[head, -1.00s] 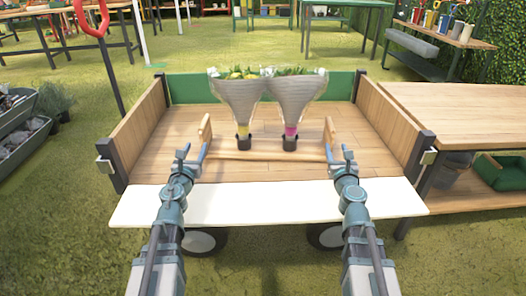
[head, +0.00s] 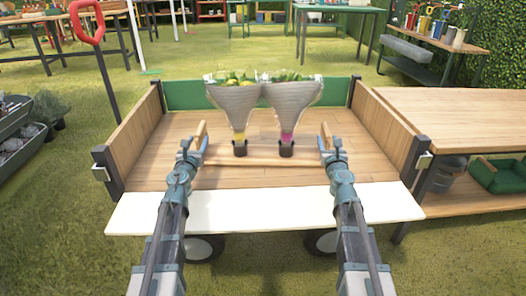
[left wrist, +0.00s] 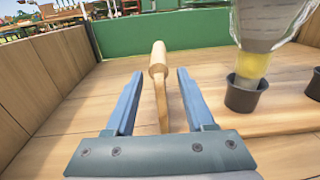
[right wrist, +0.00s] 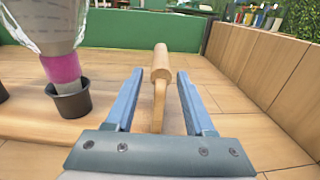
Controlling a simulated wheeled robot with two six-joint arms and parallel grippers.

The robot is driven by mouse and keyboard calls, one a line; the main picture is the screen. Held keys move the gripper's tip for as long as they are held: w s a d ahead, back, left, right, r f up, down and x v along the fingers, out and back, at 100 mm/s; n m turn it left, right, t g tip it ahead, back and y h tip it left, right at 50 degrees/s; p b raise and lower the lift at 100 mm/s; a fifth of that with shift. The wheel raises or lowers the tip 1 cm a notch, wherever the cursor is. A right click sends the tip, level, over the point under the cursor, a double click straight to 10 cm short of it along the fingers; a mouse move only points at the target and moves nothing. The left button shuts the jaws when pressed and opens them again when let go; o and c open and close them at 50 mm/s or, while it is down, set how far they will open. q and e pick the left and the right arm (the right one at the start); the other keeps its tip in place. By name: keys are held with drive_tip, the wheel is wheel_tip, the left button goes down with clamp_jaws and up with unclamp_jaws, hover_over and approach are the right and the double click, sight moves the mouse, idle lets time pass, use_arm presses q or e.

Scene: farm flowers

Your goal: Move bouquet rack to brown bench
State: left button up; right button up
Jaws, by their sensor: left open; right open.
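The bouquet rack (head: 262,158) is a low wooden board with an upright handle at each end, standing in the wooden wagon (head: 128,148). Two wrapped bouquets (head: 236,98) (head: 292,98) stand in its black cups. My left gripper (head: 193,143) is open, with its fingers on either side of the left handle (left wrist: 158,75). My right gripper (head: 330,143) is open, with its fingers on either side of the right handle (right wrist: 160,75). Gaps show between fingers and handles in both wrist views. The brown bench (head: 460,110) is probably the wooden table at the right of the wagon.
The wagon has wooden side walls, a green back panel (head: 185,95) and a lowered white front flap (head: 265,207). A green crate (head: 498,175) and a bucket (head: 446,178) sit on the bench's lower shelf. The visible bench top is clear.

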use_arm(q)
drive_tip(key=w, duration=0.5)
drive_tip(key=shift+w+d, duration=0.1)
drive_tip(key=shift+w, duration=0.2)
use_arm(e)
drive_tip(key=w, duration=0.5)
drive_tip(key=shift+w+d, duration=0.1)
drive_tip(key=shift+w, duration=0.2)
use_arm(q)
clamp_jaws()
use_arm(e)
clamp_jaws()
